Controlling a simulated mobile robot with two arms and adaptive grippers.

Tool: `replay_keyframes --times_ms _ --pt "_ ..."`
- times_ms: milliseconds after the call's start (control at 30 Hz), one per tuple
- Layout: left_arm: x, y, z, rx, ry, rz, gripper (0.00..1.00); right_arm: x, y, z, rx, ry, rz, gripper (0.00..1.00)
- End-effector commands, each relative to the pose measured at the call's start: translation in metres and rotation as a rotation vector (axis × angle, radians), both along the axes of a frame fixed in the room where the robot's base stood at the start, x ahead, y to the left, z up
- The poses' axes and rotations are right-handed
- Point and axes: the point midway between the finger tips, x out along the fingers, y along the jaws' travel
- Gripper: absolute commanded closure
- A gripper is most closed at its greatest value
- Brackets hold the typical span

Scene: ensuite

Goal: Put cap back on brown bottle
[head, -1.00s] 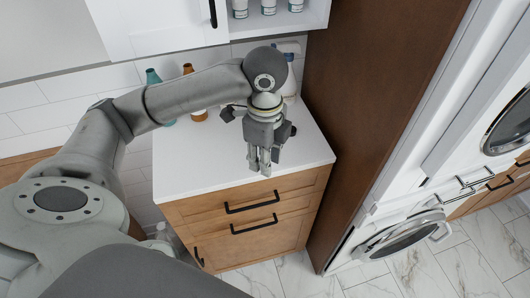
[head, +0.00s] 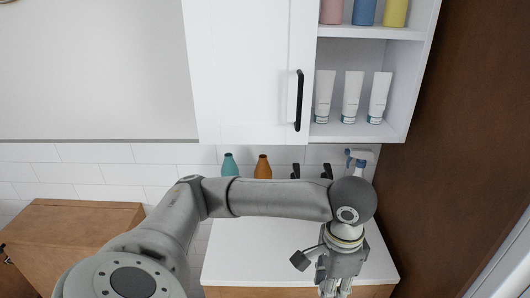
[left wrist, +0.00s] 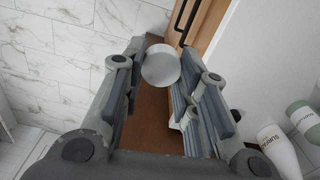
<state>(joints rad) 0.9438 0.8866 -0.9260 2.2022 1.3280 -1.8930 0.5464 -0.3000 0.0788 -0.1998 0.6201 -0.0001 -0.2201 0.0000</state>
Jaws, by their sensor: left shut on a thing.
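The brown bottle (head: 262,167) stands at the back of the white counter, against the tiled wall. Its lower part is hidden behind my left arm. A pale grey round cap (left wrist: 160,67) is between the fingertips of my left gripper (left wrist: 160,78) in the left wrist view. My left gripper (head: 337,284) is at the bottom of the head view, over the front right of the counter, to the right of and nearer than the brown bottle. The cap cannot be seen in the head view. My right gripper is not in view.
A teal bottle (head: 229,165) stands left of the brown one. A spray bottle (head: 358,162) is at the back right, by the brown panel (head: 462,120). White tubes (head: 351,97) fill a cabinet shelf above. The counter's left part (head: 228,250) is clear.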

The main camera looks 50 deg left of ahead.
Motion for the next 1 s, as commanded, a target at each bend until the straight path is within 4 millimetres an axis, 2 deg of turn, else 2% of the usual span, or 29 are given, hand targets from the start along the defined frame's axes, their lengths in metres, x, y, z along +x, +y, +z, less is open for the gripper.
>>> replay_keyframes --times_ms 200,400,767,833,1000 --pt "-0.009 -0.012 -0.003 -0.001 0.000 0.356 0.79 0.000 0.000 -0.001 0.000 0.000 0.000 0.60" --pt "-0.014 -0.018 -0.004 0.000 0.001 0.553 0.79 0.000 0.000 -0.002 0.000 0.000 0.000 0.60" --pt "-0.015 -0.019 -0.004 0.000 0.002 0.604 0.79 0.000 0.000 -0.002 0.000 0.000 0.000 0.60" --pt "-0.015 -0.019 -0.004 0.000 0.002 0.604 0.79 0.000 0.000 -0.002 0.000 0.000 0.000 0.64" --pt "-0.015 -0.019 -0.004 0.000 0.002 0.604 0.79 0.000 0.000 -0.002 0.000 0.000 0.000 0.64"
